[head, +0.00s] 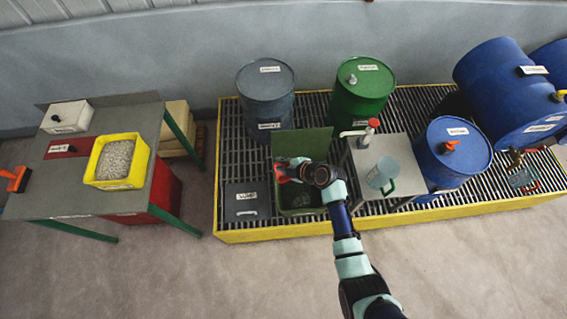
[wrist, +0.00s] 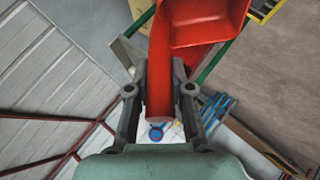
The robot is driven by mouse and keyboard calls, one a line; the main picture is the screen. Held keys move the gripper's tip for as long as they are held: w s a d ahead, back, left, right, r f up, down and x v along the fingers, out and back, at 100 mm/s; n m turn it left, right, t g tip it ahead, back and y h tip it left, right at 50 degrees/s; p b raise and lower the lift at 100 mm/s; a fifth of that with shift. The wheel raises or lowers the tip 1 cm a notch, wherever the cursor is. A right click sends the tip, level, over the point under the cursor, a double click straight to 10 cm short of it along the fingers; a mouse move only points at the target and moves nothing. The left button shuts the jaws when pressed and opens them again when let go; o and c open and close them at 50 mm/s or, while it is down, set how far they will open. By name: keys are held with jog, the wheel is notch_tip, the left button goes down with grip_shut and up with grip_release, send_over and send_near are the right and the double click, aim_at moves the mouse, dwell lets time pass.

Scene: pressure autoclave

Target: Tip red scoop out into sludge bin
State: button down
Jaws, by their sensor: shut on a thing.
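The red scoop (head: 281,172) is in my gripper (head: 294,170), over the open green bin with a raised lid, which I take as the sludge bin (head: 301,143). In the wrist view my gripper (wrist: 159,75) is shut on the handle of the scoop (wrist: 205,28), with one finger on each side. The scoop's pan reaches up and right past the fingertips. The part of its inside that shows is plain red; I cannot tell whether it holds anything. My wrist hides part of the bin's opening.
A grey lidded bin (head: 247,203) stands left of the green bin on the yellow-edged grating (head: 400,218). A small table (head: 404,152) with a clear jug (head: 381,174) stands at right. Drums stand behind. A workbench (head: 138,112) with a yellow granule tub (head: 119,182) is at left.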

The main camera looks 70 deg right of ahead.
jog(key=p, duration=0.1)
jog(key=w+d+r+g+y+p, duration=0.1)
jog(key=shift+d+r+p, duration=0.1)
jog(key=shift+r+p, duration=0.2)
jog(key=shift+p, duration=0.05)
jog(key=shift+w+d+m+g+y, duration=0.4)
jog(key=shift+w+d+g+y, duration=0.4)
jog(key=shift+w+d+g, duration=0.15)
jog(key=w+d+g+y+b, duration=0.1)
jog(key=b, duration=0.2)
jog(key=shift+d, duration=0.2)
jog(key=w+d+m+g+y+b, duration=0.1)
jog(key=b, duration=0.5)
jog(key=shift+w+d+r+g+y, duration=0.1)
jog(key=shift+d+r+g+y, duration=0.1)
jog(key=shift+g+y, duration=0.2)
